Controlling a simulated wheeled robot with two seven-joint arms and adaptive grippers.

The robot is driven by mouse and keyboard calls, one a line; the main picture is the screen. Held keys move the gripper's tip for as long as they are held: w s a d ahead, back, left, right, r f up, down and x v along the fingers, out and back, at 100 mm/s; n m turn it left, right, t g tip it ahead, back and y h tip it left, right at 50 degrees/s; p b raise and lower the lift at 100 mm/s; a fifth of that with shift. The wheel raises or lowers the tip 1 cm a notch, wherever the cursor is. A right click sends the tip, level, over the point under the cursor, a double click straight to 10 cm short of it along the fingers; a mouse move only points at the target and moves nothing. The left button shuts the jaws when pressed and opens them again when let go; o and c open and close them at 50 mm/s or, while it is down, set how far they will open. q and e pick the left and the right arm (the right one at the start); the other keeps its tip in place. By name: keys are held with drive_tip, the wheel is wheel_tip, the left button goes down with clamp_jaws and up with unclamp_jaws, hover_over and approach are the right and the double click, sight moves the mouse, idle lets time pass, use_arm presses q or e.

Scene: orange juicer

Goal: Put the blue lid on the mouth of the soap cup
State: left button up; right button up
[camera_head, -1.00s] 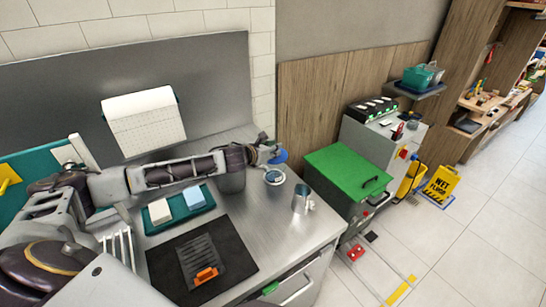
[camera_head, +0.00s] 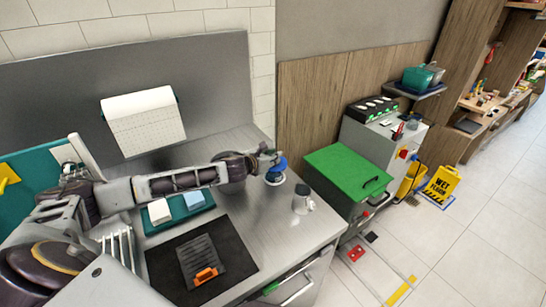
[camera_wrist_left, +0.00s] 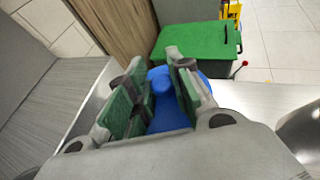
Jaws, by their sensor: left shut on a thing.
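My left gripper (camera_head: 268,157) is shut on the blue lid (camera_head: 279,166), over the right part of the steel counter. In the left wrist view the lid (camera_wrist_left: 168,108) is between the green-padded fingers. A small round container with white and blue on it, which looks like the soap cup (camera_head: 274,182), stands on the counter just below the lid. The lid and gripper partly cover it, and its mouth is hidden. I cannot tell whether lid and cup touch. My right gripper is not in view.
A metal cup with a handle (camera_head: 302,201) stands to the right, near the counter edge. A teal tray (camera_head: 181,215) with a white and a blue block and a black mat (camera_head: 233,261) lie to the left. A green-topped cabinet (camera_head: 345,172) stands beyond the counter.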

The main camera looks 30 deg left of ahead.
use_arm(q)
drive_tip(key=shift+f, duration=0.25)
drive_tip(key=o, duration=0.8)
drive_tip(key=shift+r, duration=0.1)
drive_tip(key=shift+r, duration=0.4)
drive_tip(key=b+v, duration=0.2)
drive_tip(key=v, duration=1)
idle(0.3)
drive_tip(key=shift+d, duration=0.1)
idle(0.4)
